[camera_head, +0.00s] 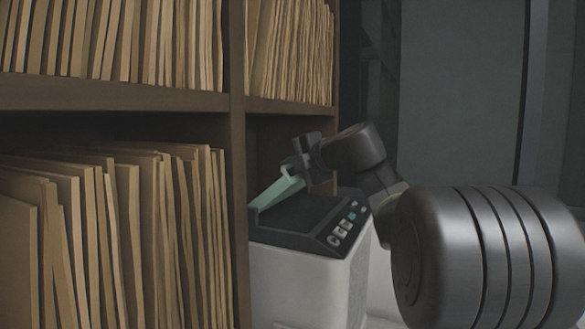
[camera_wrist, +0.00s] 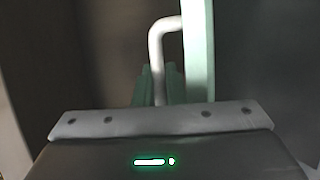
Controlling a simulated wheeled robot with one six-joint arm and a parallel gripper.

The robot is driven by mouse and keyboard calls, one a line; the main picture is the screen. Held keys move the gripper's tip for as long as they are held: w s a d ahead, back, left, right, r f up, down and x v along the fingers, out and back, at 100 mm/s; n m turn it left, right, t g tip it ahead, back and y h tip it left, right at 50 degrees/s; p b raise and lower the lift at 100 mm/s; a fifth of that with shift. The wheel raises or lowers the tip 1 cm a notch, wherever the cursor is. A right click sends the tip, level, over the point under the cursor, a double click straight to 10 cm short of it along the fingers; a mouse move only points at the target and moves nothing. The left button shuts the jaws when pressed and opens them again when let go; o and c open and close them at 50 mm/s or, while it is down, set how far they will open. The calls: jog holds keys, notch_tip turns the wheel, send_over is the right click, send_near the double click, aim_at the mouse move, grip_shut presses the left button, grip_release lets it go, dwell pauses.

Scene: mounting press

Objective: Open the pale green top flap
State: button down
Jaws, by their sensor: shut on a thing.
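The pale green top flap (camera_head: 277,191) is tilted up at an angle above the dark top of the mounting press (camera_head: 310,280). In the wrist view the flap (camera_wrist: 199,60) stands as a pale green strip, with a white bar handle (camera_wrist: 155,55) bent out from it. My gripper (camera_head: 299,166) is at the raised end of the flap, shut on its handle.
A brown wooden shelf (camera_head: 237,200) full of upright tan folders (camera_head: 90,230) stands close on the left of the press. A button panel (camera_head: 345,223) is on the press's right front edge. A grey wall panel (camera_head: 460,90) is behind on the right.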

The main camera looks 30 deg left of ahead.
jog(key=c, duration=1.8)
grip_release()
jog(key=shift+o, duration=0.2)
jog(key=shift+d, duration=0.1)
jog(key=b+v, duration=0.2)
jog(key=v, duration=1.1)
jog(key=shift+s+d+r, duration=0.2)
jog(key=shift+d, duration=0.1)
jog(key=shift+a, duration=0.1)
jog(key=x, duration=0.5)
jog(key=shift+w+a+f+p, duration=0.15)
jog(key=shift+a+f+p, duration=0.05)
jog(key=shift+a+p, duration=0.15)
jog(key=shift+r, duration=0.1)
